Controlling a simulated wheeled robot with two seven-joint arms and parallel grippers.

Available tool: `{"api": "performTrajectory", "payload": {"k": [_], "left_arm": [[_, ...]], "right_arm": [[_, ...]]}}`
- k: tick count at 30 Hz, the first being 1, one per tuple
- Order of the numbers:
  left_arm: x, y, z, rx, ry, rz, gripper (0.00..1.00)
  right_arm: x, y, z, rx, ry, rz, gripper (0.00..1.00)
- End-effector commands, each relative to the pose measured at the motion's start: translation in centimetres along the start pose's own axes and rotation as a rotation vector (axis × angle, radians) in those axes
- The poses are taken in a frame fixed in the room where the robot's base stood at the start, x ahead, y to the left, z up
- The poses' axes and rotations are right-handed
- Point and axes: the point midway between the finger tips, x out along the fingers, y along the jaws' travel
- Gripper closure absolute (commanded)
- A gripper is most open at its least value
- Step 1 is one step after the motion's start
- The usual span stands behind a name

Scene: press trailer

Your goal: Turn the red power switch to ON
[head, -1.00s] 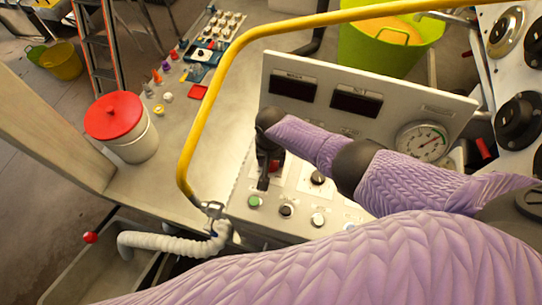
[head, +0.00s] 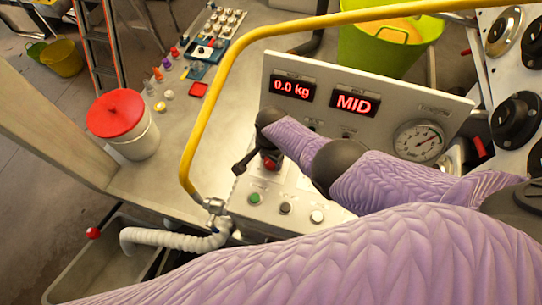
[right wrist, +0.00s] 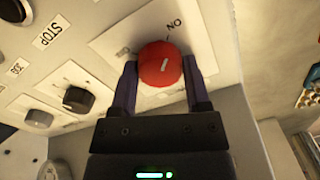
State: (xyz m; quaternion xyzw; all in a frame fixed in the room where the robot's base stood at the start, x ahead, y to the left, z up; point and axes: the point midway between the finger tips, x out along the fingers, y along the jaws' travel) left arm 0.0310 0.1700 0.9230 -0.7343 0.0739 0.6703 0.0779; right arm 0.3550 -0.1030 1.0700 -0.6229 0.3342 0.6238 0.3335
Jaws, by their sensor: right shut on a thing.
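The red power switch (right wrist: 161,80) is a round knob on a white plate in the right wrist view. Its pale mark slants up toward the ON label (right wrist: 174,24). My right gripper (right wrist: 159,64) has a finger on each side of the knob and is shut on it. In the head view the switch (head: 270,164) shows partly beside my right gripper (head: 254,162), on the control panel (head: 238,200). My left gripper is not in view.
A green button (head: 254,198) and other knobs sit just in front of the switch. A STOP label (right wrist: 51,31) shows beside its plate. A yellow rail (head: 205,110) arches left of the panel. A round gauge (head: 419,140) is at right.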

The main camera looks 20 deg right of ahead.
Motion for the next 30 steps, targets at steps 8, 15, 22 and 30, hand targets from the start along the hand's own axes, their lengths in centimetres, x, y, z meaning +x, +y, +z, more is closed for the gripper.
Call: {"api": "performTrajectory", "payload": {"k": [8,15,22,30], "left_arm": [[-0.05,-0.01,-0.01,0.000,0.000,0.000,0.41],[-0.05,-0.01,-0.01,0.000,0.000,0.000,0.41],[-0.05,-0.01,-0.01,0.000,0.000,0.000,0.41],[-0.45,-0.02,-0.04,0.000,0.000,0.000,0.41]], "right_arm": [[-0.11,-0.11,-0.11,0.020,0.003,-0.004,0.98],[-0.12,-0.12,-0.12,0.020,0.003,-0.004,0.98],[-0.08,-0.08,-0.08,0.019,0.002,-0.003,0.04],[-0.50,-0.04,-0.05,0.019,0.001,-0.002,0.04]]}}
